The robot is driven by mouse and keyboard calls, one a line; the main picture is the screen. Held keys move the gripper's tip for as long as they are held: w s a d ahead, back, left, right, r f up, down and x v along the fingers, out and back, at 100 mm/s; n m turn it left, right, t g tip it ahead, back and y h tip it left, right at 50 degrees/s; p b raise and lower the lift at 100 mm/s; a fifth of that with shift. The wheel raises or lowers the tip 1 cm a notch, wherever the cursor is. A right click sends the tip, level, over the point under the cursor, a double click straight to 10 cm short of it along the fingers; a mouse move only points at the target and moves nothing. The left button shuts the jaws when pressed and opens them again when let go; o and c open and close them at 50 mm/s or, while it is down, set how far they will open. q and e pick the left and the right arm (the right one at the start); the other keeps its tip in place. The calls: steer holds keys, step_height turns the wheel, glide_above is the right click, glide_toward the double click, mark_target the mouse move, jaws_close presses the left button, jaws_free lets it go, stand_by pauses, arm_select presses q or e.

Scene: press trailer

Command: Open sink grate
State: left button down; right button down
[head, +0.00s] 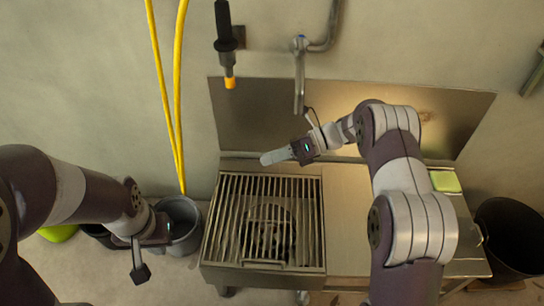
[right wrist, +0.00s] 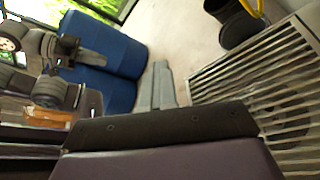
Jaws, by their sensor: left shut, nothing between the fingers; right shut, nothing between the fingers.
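The sink grate (head: 228,215) is a rectangle of parallel metal bars lying over the sink at the left end of the steel counter. A dark round shape shows beneath its bars. My right gripper (head: 268,158) is shut and empty, above the rear edge of the grate and apart from it. In the right wrist view the grate (right wrist: 245,80) is at the right, and the shut grey fingers (right wrist: 158,88) point away from the camera. My left gripper (head: 140,272) is shut and empty, hanging to the left of the sink.
A tap (head: 300,75) and a hose nozzle (head: 227,45) are on the wall above the sink. A grey bucket (head: 183,222) stands left of the sink, a black bin (head: 512,238) at the right. A green sponge (head: 446,181) lies on the counter (head: 345,200).

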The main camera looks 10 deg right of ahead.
steer(key=c, duration=1.2)
jaws_free()
steer(key=shift+o, duration=0.2)
steer(key=p+v, duration=0.2)
steer(key=v, duration=1)
steer(key=shift+d, duration=0.3)
steer(key=shift+r, duration=0.1)
steer(key=shift+c, duration=0.3)
